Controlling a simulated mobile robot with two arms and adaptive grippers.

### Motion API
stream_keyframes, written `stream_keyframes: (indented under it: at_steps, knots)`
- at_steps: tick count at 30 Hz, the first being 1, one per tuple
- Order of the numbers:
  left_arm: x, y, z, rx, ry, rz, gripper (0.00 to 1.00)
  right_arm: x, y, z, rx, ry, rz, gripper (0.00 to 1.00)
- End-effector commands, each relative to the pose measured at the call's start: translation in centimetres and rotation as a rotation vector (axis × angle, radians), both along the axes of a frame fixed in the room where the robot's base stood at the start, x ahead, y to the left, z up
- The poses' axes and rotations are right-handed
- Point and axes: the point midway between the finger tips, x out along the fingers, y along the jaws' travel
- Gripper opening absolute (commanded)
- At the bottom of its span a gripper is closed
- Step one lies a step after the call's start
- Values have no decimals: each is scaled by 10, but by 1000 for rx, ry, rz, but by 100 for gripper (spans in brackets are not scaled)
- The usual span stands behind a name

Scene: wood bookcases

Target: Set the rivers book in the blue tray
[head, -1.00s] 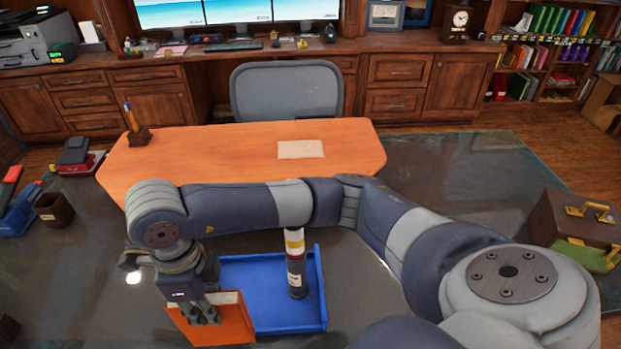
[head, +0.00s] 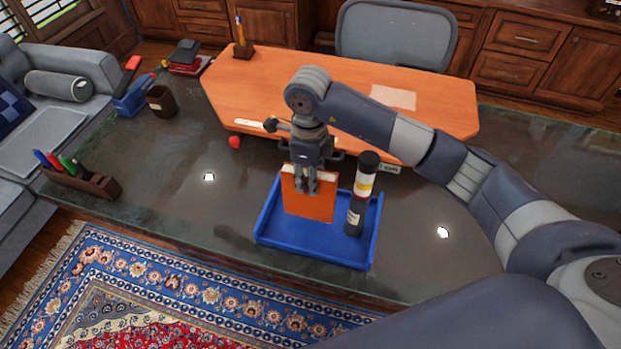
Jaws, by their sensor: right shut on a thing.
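An orange book (head: 307,201) is held upright by my right gripper (head: 308,188), which is shut on its top edge. I cannot read its title. The book is over the left part of the blue tray (head: 320,250), which lies on the dark stone tabletop. I cannot tell whether its lower edge touches the tray floor. My left gripper is not in view.
An orange desk top (head: 290,90) with a paper and a pen holder lies behind. A brown cup (head: 161,101), a blue caddy (head: 133,97) and a pen box (head: 83,181) stand to the left. A small red object (head: 235,142) lies behind the tray. The tabletop left of the tray is mostly clear.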

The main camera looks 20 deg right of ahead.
Motion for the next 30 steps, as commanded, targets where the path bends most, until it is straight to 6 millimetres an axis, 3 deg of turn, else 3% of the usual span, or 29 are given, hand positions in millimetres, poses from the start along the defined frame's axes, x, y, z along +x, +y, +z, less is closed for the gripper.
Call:
stream_keyframes:
  at_steps: [6,13,24,25,27,30]
  knots:
    - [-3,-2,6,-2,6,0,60,9,-5,-3,1,-1,0,0]
    - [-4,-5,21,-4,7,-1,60,8,-4,-31,1,2,0,0]
    - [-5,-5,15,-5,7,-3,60,9,-4,-40,1,-2,1,0]
    - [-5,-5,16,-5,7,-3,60,8,-4,-40,1,-1,1,27]
    - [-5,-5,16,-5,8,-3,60,8,-4,-39,0,0,1,43]
    - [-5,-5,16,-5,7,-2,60,8,-4,-39,0,0,1,43]
